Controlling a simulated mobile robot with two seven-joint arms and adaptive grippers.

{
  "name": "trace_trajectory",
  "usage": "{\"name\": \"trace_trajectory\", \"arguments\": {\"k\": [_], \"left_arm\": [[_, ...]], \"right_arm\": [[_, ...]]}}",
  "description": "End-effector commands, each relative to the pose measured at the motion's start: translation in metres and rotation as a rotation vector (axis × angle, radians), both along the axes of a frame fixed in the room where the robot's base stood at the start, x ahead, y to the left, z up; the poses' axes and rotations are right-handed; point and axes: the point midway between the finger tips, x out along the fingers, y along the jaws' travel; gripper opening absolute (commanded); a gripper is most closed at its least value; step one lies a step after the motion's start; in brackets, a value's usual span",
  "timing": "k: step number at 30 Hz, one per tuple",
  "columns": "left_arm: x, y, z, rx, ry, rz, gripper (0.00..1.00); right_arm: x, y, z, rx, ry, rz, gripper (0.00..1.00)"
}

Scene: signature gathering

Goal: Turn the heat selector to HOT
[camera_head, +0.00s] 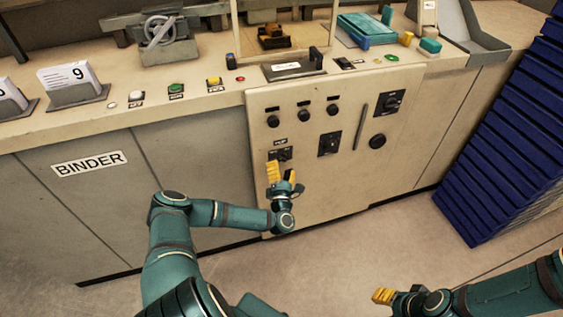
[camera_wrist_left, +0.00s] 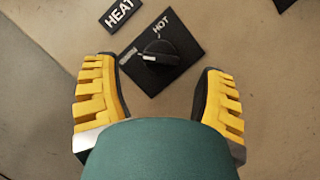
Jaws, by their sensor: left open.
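The heat selector (camera_head: 284,154) is a black square plate with a round black knob, low on the left of the beige machine front. In the left wrist view the selector (camera_wrist_left: 160,54) has HOT printed at its upper right and a label too blurred to read at its left. The knob's white mark lies on its left side, away from HOT. A HEAT label (camera_wrist_left: 120,13) is above. My left gripper (camera_head: 281,173) is open and empty just in front of the selector, its yellow fingers either side of it in the wrist view. Contact does not show. My right gripper (camera_head: 384,296) is low at right, its jaw gap unclear.
Other knobs (camera_head: 377,141) and a vertical handle (camera_head: 360,126) are on the same panel, right of the selector. A grey BINDER cabinet (camera_head: 200,160) stands at left. Blue stacked crates (camera_head: 510,150) stand at right. The floor before the panel is clear.

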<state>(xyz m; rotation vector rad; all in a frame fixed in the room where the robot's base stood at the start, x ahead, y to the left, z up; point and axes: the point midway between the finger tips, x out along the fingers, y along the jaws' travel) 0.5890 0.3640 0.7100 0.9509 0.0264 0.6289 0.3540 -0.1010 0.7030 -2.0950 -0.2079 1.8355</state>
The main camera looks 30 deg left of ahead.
Motion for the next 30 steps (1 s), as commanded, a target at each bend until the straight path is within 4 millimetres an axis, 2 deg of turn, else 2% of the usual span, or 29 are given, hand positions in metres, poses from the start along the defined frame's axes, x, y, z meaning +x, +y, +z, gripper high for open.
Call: {"name": "trace_trajectory", "arguments": {"k": [7, 18, 24, 30], "left_arm": [[0.021, 0.014, 0.006, 0.002, 0.000, 0.001, 0.71], [0.025, 0.015, 0.007, 0.001, 0.001, 0.000, 0.72], [0.025, 0.015, 0.007, 0.001, 0.001, 0.000, 0.04], [0.025, 0.016, 0.008, 0.004, 0.006, 0.000, 0.03]], "right_arm": [[0.001, 0.000, -0.004, 0.000, -0.002, -0.001, 0.47], [0.001, 0.000, -0.004, 0.000, -0.002, -0.001, 0.47], [0.001, 0.000, -0.004, 0.000, -0.002, -0.001, 0.47], [0.001, 0.000, -0.004, 0.000, -0.002, -0.001, 0.47]]}}
